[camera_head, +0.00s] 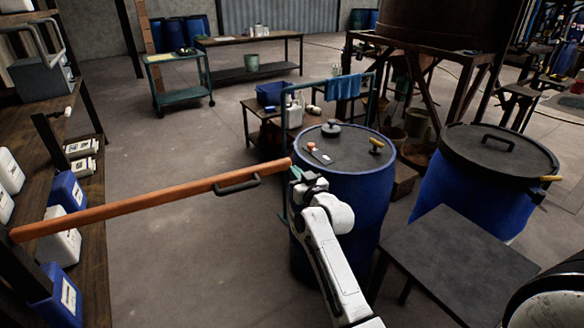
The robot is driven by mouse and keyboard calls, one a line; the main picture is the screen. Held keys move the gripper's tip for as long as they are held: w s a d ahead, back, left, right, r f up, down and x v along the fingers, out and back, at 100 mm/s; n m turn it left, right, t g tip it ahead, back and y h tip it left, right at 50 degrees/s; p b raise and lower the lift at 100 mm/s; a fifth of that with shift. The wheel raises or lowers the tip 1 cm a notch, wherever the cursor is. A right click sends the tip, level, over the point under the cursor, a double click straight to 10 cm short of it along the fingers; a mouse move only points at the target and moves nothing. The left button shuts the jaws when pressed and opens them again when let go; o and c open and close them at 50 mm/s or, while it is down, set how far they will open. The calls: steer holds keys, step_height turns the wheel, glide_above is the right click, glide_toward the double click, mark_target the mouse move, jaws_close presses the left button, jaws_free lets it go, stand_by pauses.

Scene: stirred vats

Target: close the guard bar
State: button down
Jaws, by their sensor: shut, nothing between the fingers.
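The guard bar (150,202) is a long orange-brown bar. It stretches from the lower left to the rim of the near blue drum in the middle. A dark handle (237,185) sits on it near its right end. My white arm reaches up from the bottom. My gripper (296,174) is shut and empty at the right end of the bar, in front of the blue drum (343,215). I cannot tell whether its fingertips touch the bar. The gripper's fingers are small and partly hidden by its wrist.
A second lidded blue drum (470,195) stands to the right, with a dark table (455,265) before it. Wooden shelving (92,220) with containers lines the left. A green cart (180,92) and a workbench (250,40) stand behind. Bare floor lies under the bar.

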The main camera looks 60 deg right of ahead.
steer(key=shift+x, duration=1.3)
